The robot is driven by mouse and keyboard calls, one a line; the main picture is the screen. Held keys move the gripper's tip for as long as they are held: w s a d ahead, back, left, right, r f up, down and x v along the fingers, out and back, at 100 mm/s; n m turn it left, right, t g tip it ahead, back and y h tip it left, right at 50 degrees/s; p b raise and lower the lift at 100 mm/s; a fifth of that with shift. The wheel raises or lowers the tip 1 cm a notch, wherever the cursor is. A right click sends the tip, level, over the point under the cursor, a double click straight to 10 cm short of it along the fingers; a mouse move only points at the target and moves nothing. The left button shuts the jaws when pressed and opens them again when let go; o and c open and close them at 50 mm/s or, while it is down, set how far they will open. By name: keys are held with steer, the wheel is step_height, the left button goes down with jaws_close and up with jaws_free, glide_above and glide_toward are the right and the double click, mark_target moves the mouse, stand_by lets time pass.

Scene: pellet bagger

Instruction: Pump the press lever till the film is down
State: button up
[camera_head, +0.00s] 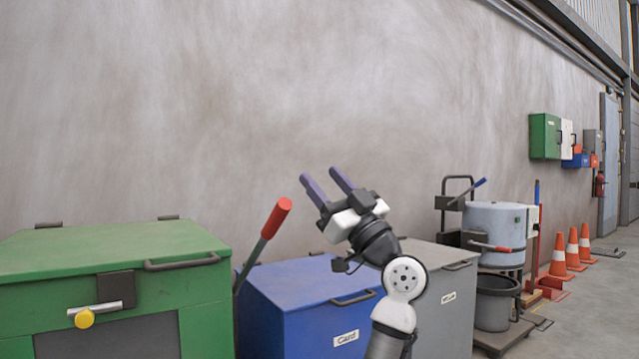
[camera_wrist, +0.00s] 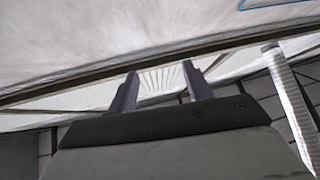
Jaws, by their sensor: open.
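A lever with a red grip (camera_head: 277,218) and a dark shaft rises at a tilt from the right side of the green box-shaped machine (camera_head: 190,290). Its lower end is partly hidden behind the blue bin. No film can be made out. My gripper (camera_head: 327,180) is open and empty, raised above the blue bin, to the right of the lever and a little higher in the picture, apart from it. In the wrist view its two fingers (camera_wrist: 161,90) stand apart with nothing between them, and the lever is not seen there.
A blue bin (camera_head: 285,293) marked card and a grey bin (camera_head: 447,305) stand right of the green machine. A yellow knob (camera_head: 84,318) sits on the machine's front. A grey drum (camera_head: 493,230) and orange cones (camera_head: 572,250) stand further right. The wall above is bare.

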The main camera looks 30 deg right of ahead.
steer(key=shift+b+v, duration=0.3)
steer(key=shift+v, duration=0.65)
steer(key=shift+s+r, duration=0.1)
steer(key=shift+r, duration=0.05)
